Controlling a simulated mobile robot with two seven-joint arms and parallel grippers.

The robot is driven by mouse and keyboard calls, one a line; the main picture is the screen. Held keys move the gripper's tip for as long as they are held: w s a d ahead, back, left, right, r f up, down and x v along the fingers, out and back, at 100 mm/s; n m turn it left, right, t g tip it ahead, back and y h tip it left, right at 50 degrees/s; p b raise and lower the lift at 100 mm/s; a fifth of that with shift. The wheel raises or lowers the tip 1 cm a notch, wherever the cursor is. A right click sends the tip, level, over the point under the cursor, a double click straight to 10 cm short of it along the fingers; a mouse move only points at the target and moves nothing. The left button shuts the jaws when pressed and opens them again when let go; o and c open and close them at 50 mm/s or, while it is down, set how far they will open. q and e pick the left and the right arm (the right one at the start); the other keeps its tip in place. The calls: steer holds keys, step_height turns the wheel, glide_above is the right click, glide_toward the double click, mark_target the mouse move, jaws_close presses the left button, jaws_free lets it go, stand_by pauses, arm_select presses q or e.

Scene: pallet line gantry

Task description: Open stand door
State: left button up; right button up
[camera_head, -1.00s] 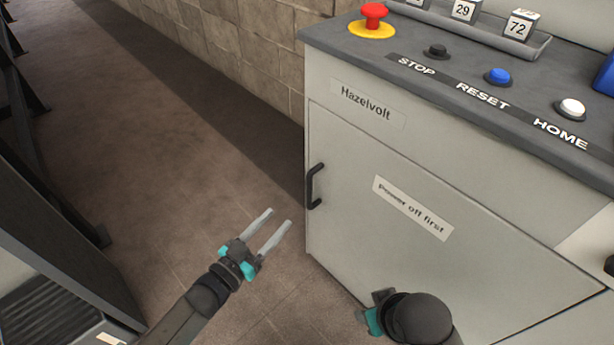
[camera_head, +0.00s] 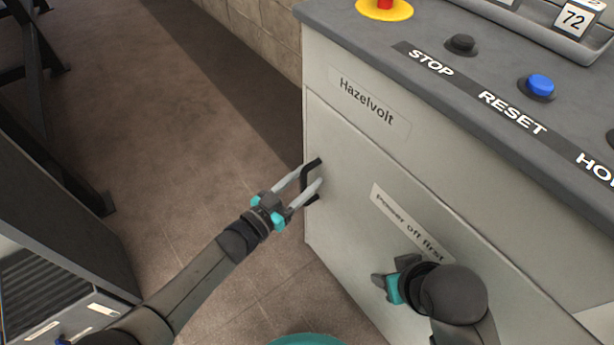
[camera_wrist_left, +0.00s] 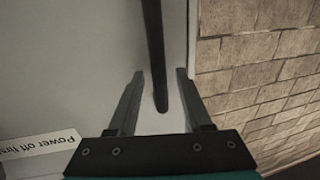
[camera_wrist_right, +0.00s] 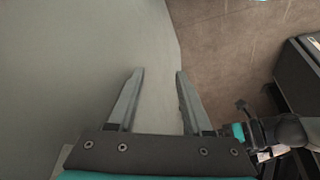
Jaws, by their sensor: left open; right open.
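The stand door (camera_head: 350,190) is a light grey panel with a "Power off first" label, and it looks shut. Its black bar handle (camera_head: 309,172) is near the door's left edge. My left gripper (camera_head: 312,175) is open at the handle. In the left wrist view, the handle (camera_wrist_left: 155,60) runs between the two open fingers (camera_wrist_left: 158,75), which are not closed on it. My right gripper (camera_head: 378,282) is in front of the door's lower part, its fingers mostly hidden. In the right wrist view, its fingers (camera_wrist_right: 158,75) are open and empty beside a grey surface.
The stand's dark top carries a STOP button (camera_head: 461,44), a blue RESET button (camera_head: 537,87) and a red knob on a yellow disc (camera_head: 385,10). A block wall (camera_head: 270,30) is behind. A dark grey unit (camera_head: 60,240) stands at left.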

arm_select(q)
jaws_close()
stand_by(1.4)
